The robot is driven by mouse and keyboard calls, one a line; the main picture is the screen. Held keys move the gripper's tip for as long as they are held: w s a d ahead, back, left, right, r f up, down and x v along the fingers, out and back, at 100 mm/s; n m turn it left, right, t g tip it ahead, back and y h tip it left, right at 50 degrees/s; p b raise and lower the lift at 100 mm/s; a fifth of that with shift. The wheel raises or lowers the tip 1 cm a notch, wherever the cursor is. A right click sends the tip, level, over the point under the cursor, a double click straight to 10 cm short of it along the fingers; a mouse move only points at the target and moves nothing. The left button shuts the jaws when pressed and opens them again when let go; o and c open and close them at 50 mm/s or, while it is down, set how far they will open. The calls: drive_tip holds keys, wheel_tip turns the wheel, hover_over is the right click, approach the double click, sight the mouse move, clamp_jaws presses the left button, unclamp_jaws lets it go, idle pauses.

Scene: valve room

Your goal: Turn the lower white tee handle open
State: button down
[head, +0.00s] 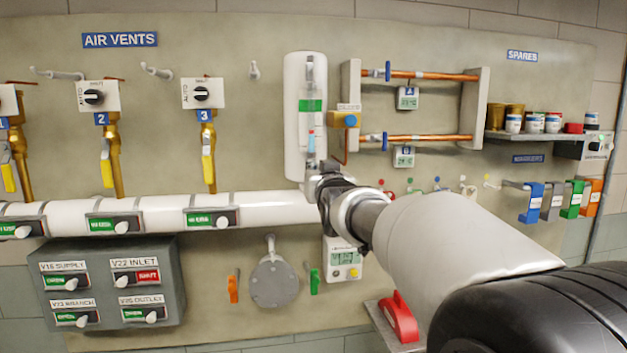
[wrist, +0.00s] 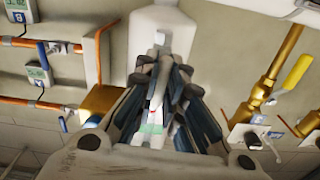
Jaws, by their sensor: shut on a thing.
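The sight gauge has a tall white backing plate (head: 292,125), with a glass tube and a green band (head: 310,105). It fills the centre of the wrist view (wrist: 165,24), which is turned upside down compared with the head view. My gripper (head: 320,172) is at the lower end of the gauge. In the wrist view my gripper (wrist: 160,66) has its dark fingers closed around a narrow pale piece, the lower white tee handle (wrist: 157,87). The fingers cover much of the handle, so its exact angle is hard to tell. In the head view my gripper and wrist hide it.
A brass fitting with a blue knob (head: 346,119) and copper pipes (head: 430,138) are close on the right. Air vent 3 with a yellow lever (head: 208,167) is to the left. The white main pipe (head: 270,209) runs just below left, and a small display box (head: 344,261) hangs below.

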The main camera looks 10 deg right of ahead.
drive_tip(key=shift+n, duration=0.5)
drive_tip(key=c, duration=1.7)
unclamp_jaws()
drive_tip(key=s, duration=1.2)
drive_tip(key=s+f+g, duration=0.4)
drive_tip(key=s+f, duration=0.6)
drive_tip(key=s, duration=0.1)
drive_tip(key=s+f+g+b, duration=0.1)
drive_tip(key=s+f+g, duration=0.4)
drive_tip(key=s+f, duration=0.5)
drive_tip(key=s+f+g+b, duration=0.1)
drive_tip(key=s+f+g, duration=0.3)
drive_tip(key=s+f, duration=0.6)
drive_tip(key=shift+s+f, duration=0.2)
drive_tip(key=shift+s, duration=0.75)
drive_tip(key=shift+s+f, duration=0.15)
drive_tip(key=shift+s, duration=0.8)
